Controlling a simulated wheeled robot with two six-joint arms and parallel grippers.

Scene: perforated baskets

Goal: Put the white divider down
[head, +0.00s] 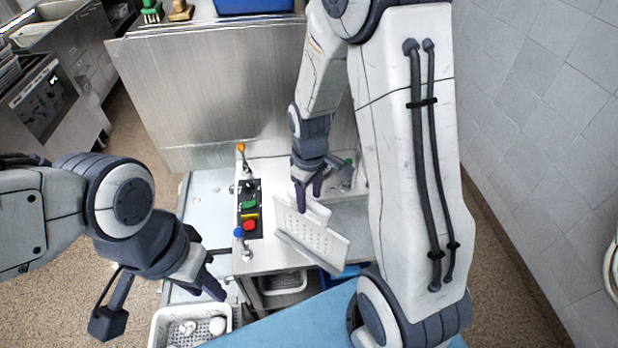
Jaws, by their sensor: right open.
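The white divider (312,242) is a perforated plate. It is tilted, near the front edge of the light counter, right of the button panel. Whether its lower edge rests on anything I cannot tell. My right gripper (308,196) comes down from above and is open, with its fingers at the divider's upper edge. Whether they touch it is not clear. My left gripper (215,284) is at the lower left, above and beside a white basket (158,328), away from the divider. Its finger gap is not clear from this angle.
The basket holds white rounded items. Another basket (283,283) sits below the counter. A blue surface (290,325) fills the bottom; a tiled wall (540,120) stands right.

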